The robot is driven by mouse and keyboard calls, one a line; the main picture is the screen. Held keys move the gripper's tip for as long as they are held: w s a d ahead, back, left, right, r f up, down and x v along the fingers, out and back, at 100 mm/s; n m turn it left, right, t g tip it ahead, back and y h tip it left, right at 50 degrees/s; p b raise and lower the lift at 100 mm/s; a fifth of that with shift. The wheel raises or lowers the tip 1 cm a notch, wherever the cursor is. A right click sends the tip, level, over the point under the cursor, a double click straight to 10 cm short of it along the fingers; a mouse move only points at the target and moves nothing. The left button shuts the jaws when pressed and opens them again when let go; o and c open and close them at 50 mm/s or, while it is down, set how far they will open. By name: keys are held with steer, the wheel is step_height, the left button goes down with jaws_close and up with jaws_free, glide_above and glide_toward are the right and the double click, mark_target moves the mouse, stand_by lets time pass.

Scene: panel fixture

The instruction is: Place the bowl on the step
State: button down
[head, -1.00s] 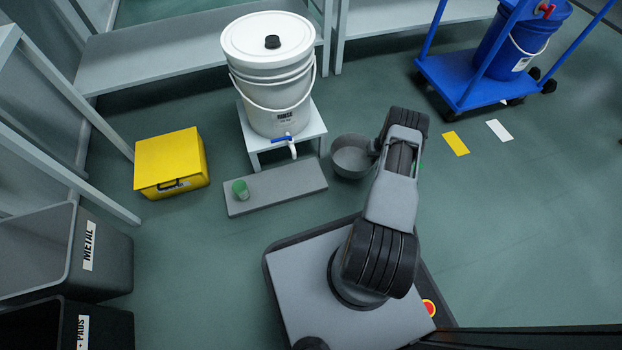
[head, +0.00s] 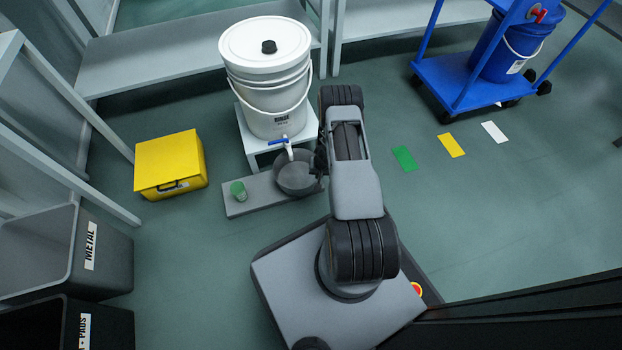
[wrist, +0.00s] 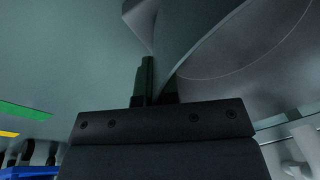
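The grey bowl (head: 293,178) is over the right part of the low grey step (head: 250,204), just below the bucket's tap. I cannot tell whether it touches the step. My gripper (head: 321,166) is at the bowl's right side, partly hidden by my arm. In the wrist view the bowl (wrist: 250,55) fills the upper right, and my gripper (wrist: 157,82) is shut on its rim.
The white rinse bucket (head: 266,85) with a blue-handled tap (head: 282,143) sits on a white stand (head: 252,146) behind. A yellow case (head: 170,163) is left. Floor to the right is open.

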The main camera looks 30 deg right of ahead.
steer(key=shift+w+a, duration=0.1)
steer(key=shift+a, duration=0.5)
steer(key=shift+f+b, duration=0.95)
steer(key=shift+f, duration=0.75)
steer(key=shift+f, duration=0.2)
steer(key=c, duration=1.4)
jaws_free()
steer(key=shift+o, duration=0.2)
